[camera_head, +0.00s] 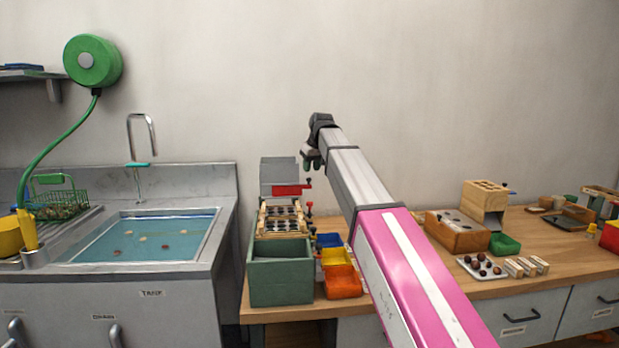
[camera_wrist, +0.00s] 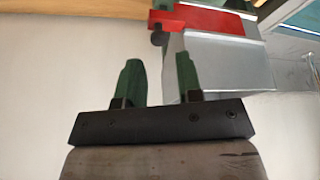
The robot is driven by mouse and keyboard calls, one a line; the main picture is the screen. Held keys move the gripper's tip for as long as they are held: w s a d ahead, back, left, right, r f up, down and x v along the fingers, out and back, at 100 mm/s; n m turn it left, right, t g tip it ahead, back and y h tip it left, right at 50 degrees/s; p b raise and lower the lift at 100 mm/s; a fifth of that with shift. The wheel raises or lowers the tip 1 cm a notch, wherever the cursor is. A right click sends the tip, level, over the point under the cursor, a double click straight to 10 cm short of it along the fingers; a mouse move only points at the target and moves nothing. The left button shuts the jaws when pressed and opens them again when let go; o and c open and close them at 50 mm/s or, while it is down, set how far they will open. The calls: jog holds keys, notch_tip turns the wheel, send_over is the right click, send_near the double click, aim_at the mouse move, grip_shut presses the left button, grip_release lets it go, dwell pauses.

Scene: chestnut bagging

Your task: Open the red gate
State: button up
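The red gate (camera_head: 288,190) is a flat red piece at the front of a grey metal hopper (camera_head: 279,170) in the head view. A small knob sticks out to its right. In the wrist view the red gate (camera_wrist: 205,21) lies at the top, with its dark knob (camera_wrist: 156,38) just beyond my fingertips. My gripper (camera_head: 312,160) is above and a little right of the gate in the head view. Its two green fingers (camera_wrist: 157,62) stand apart with nothing between them. The right finger overlaps the hopper in the wrist view; I cannot tell whether they touch.
Below the hopper is a wooden rack (camera_head: 283,217) with dark round pieces. A green box (camera_head: 281,280) and blue, yellow and orange bins (camera_head: 342,282) stand in front. A sink (camera_head: 145,240) is at left. My arm crosses above the wooden counter (camera_head: 530,262).

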aim_at(310, 179)
jog(key=shift+x, duration=2.35)
grip_shut()
jog(key=shift+w+d, duration=0.25)
jog(key=shift+d, duration=1)
jog(key=shift+w+d, duration=0.25)
jog(key=shift+d, duration=1)
grip_release()
jog(key=v, duration=1)
jog(key=shift+r, duration=0.35)
jog(key=shift+s, duration=0.2)
